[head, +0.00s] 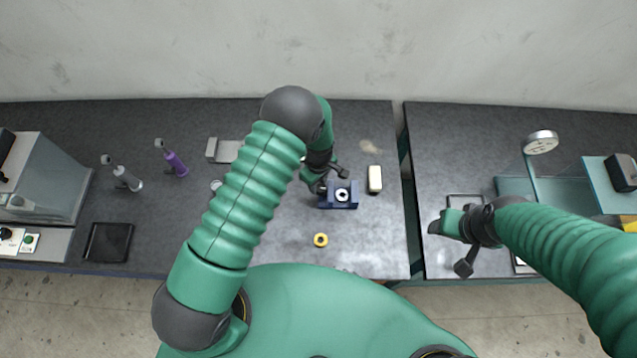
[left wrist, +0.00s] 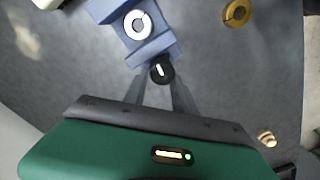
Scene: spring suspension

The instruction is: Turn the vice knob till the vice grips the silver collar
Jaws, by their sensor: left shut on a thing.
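The blue vice (head: 340,205) stands on the left table, and it also shows at the top of the left wrist view (left wrist: 152,48). The silver collar (head: 342,195), a pale split ring, sits between the vice jaws; in the left wrist view the collar (left wrist: 137,24) lies flat with its slit visible. Whether both jaws touch it I cannot tell. The black vice knob (left wrist: 161,71) with a white mark is at the near end of the vice. My left gripper (head: 324,186) is shut on the knob. My right gripper (head: 450,247) is open and empty over the right table.
A yellow ring (head: 320,240) lies in front of the vice. A cream block (head: 375,179) stands just right of it. A purple tool (head: 175,162), a grey tool (head: 127,178) and a black tray (head: 109,242) are further left. A gap separates the two tables.

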